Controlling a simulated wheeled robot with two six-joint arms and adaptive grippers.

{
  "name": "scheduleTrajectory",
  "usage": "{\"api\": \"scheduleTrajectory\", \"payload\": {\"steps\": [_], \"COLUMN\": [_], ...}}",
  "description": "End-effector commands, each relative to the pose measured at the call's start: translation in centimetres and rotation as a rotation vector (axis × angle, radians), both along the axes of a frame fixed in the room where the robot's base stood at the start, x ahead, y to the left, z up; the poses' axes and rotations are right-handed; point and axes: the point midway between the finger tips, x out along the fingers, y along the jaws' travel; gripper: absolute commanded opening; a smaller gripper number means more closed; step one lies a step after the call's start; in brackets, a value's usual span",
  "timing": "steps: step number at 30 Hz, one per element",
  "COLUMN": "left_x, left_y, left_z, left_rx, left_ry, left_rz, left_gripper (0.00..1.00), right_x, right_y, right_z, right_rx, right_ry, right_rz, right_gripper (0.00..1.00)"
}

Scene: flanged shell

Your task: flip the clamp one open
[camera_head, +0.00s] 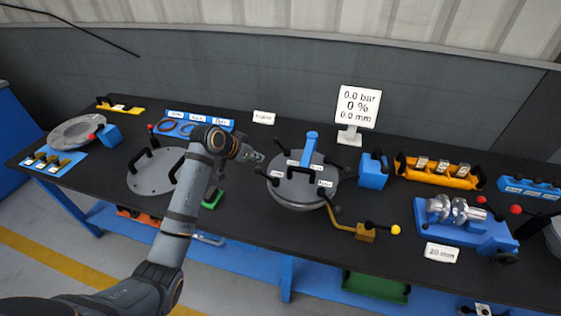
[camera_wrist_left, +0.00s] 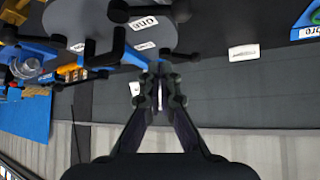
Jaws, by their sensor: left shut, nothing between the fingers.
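The round grey flanged shell (camera_head: 297,194) stands on the dark bench in the middle, with black clamp handles around its rim and small white labels on top. The wrist view shows the shell (camera_wrist_left: 92,22) at the upper left, and a label reading "one" (camera_wrist_left: 145,23) beside a black clamp handle (camera_wrist_left: 150,11). The clamp's exact position is hard to tell. My left gripper (camera_head: 258,157) is beside the shell's upper left edge in the head view. In the wrist view its fingers (camera_wrist_left: 163,92) are together and empty, apart from the clamp handle. My right gripper is out of view.
A blue upright post (camera_head: 309,146) rises at the shell's far side. A brass-coloured lever (camera_head: 345,226) sticks out at its front right. A grey disc with black handles (camera_head: 150,176) lies left. A display sign (camera_head: 358,107) stands behind, and a blue block (camera_head: 374,171) to the right.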

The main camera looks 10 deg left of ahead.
Motion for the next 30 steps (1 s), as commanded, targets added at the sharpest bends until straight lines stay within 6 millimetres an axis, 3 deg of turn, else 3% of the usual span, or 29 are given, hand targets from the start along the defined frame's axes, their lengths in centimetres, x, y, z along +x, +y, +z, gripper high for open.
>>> {"api": "scheduleTrajectory", "payload": {"steps": [13,26,30], "left_x": [0.6,5.9,4.3], "left_y": [-0.3,-3.1,-2.1], "left_z": [-0.6,-7.0,-7.4], "left_rx": [-0.002,-0.002,0.003], "left_ry": [0.002,0.003,0.003], "left_rz": [0.000,0.000,0.001], "left_gripper": [0.00,0.00,0.00], "right_x": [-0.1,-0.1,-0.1], "right_y": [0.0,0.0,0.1], "right_z": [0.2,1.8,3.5], "right_rx": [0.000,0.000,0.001], "right_ry": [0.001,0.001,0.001], "right_rz": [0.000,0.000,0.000], "right_gripper": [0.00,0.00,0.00]}}
